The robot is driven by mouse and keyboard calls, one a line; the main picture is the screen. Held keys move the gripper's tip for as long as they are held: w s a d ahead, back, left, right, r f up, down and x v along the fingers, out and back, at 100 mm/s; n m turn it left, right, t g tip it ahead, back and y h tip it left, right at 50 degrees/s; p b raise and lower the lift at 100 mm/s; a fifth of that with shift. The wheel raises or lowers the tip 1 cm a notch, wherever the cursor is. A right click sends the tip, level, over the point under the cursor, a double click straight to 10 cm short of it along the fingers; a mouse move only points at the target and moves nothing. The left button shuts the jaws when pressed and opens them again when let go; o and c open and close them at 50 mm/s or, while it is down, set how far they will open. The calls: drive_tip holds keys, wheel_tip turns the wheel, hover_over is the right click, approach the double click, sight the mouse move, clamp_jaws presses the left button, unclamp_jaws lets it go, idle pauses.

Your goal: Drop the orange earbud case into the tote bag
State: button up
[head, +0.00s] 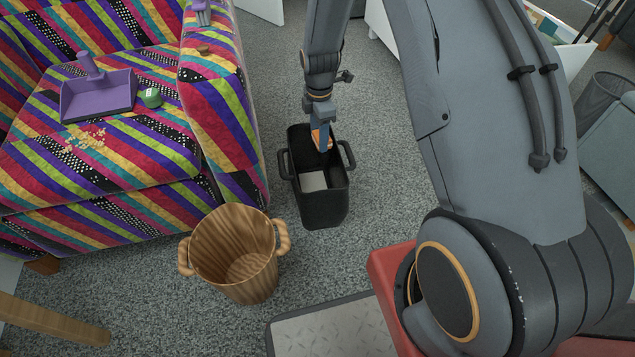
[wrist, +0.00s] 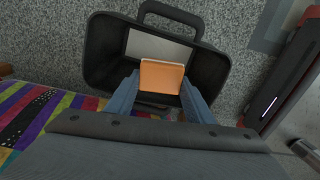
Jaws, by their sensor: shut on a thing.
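The orange earbud case (wrist: 162,77) is between the two fingers of my gripper (wrist: 158,92) in the wrist view. My gripper (head: 322,143) is shut on it. In the head view a small part of the orange case (head: 316,138) shows beside the fingers. The black tote bag (head: 324,208) stands upright on the carpet with its mouth open and a handle on either side. My gripper holds the case over the bag's mouth; how far it reaches inside is hard to tell. A pale grey flat patch (head: 313,181) shows inside the bag, also in the wrist view.
A wooden basket (head: 232,255) with two handles stands left of the bag. A striped sofa (head: 140,150) is at the left, bearing a purple dustpan (head: 97,95), a green item (head: 150,97) and crumbs (head: 86,139). Bare carpet lies right of the bag.

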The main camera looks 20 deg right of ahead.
drive_tip(key=o, duration=1.1)
drive_tip(key=shift+o, duration=0.2)
drive_tip(key=shift+r, duration=0.1)
wheel_tip(320, 180, up, 8)
drive_tip(key=p, duration=0.2)
drive_tip(key=shift+p, duration=0.35)
drive_tip(key=shift+f, duration=0.2)
